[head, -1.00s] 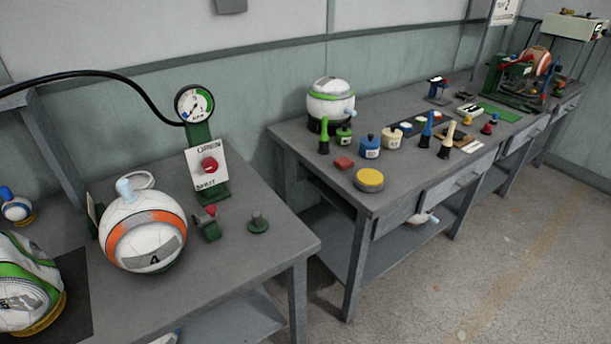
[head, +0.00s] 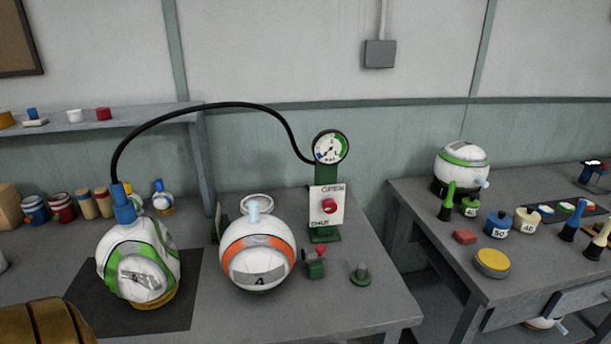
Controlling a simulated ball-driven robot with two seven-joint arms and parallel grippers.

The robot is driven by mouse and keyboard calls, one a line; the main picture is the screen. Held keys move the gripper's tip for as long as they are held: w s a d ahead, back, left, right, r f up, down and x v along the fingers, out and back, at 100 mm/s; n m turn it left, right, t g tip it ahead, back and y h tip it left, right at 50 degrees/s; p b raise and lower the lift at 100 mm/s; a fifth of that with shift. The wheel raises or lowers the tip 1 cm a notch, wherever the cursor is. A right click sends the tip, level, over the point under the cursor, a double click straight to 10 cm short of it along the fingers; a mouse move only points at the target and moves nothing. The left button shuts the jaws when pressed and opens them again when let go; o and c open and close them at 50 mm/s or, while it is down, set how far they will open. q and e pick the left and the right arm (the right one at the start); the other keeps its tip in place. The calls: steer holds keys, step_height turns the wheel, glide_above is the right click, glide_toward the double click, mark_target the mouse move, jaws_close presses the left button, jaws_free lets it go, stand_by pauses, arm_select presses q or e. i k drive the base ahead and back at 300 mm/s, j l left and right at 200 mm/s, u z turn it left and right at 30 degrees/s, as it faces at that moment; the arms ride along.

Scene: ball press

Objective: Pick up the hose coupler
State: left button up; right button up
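The hose coupler (head: 124,204) is a blue fitting at the left end of the black hose (head: 190,110). It stands upright on top of the white-and-green ball (head: 139,270), which sits on a yellow ring on a dark mat. The hose arches from it to the right and ends at the round gauge (head: 330,147). Below the gauge is a white OPEN/SHUT plate (head: 327,190) with a red knob. Neither of my grippers is in view.
A white-and-orange ball (head: 258,258) with a pale stub on top stands right of the coupler. A small green valve with a red top (head: 316,262) and a green peg (head: 360,274) are beside it. A brown object (head: 45,324) is cut off at lower left.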

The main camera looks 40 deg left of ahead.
mark_target(124, 209)
steer(key=u, duration=0.45)
steer(key=k+u, duration=0.1)
steer(key=u, duration=0.75)
steer(key=j+u, duration=0.15)
steer(key=u, duration=0.3)
steer(key=k+j+u, duration=0.1)
steer(key=u, duration=0.3)
